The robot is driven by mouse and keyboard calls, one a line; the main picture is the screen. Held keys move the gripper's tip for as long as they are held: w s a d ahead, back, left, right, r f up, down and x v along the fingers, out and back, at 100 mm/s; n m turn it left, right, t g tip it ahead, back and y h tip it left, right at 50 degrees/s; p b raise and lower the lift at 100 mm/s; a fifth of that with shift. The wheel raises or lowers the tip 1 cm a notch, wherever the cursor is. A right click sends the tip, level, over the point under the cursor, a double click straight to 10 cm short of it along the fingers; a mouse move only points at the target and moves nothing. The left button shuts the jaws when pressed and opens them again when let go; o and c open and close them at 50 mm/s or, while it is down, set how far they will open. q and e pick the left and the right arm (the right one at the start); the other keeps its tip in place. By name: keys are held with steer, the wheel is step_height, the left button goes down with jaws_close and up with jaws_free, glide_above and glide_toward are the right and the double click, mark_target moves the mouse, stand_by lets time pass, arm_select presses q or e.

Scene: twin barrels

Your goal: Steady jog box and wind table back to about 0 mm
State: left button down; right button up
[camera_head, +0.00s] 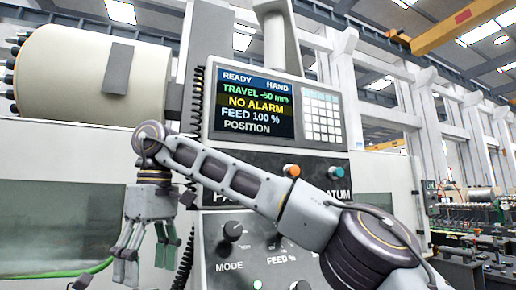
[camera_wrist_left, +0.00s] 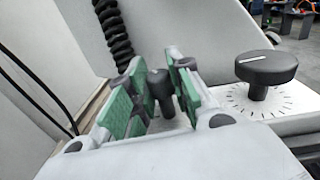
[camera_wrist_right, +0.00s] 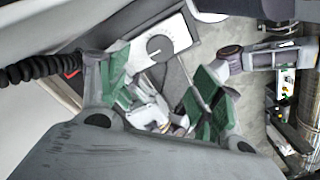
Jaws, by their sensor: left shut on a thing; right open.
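The screen (camera_head: 252,103) reads READY, HAND, TRAVEL -50 mm, NO ALARM, FEED 100 %, POSITION. My right gripper (camera_head: 145,250) hangs open, fingers down, left of the control panel in the head view. It is also open in the right wrist view (camera_wrist_right: 158,92). In the left wrist view my left gripper (camera_wrist_left: 155,98) is shut on a dark grey piece (camera_wrist_left: 158,92), perhaps part of the jog box. A black knob (camera_wrist_left: 265,68) on a pale ticked plate is to its right. The right wrist view shows a dark round dial (camera_wrist_right: 160,48) beyond my open fingers. The table cannot be made out.
A black coiled cord (camera_wrist_left: 112,30) runs close behind my left gripper. The panel's MODE knob (camera_head: 232,232) and an orange button (camera_head: 293,170) are near my right arm. A green cable (camera_head: 60,272) crosses the lower left. A large cream drum (camera_head: 75,75) is above left.

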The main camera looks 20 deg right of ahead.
steer(key=shift+f, duration=5.15)
steer(key=shift+a+n, duration=0.1)
steer(key=shift+n, duration=1.1)
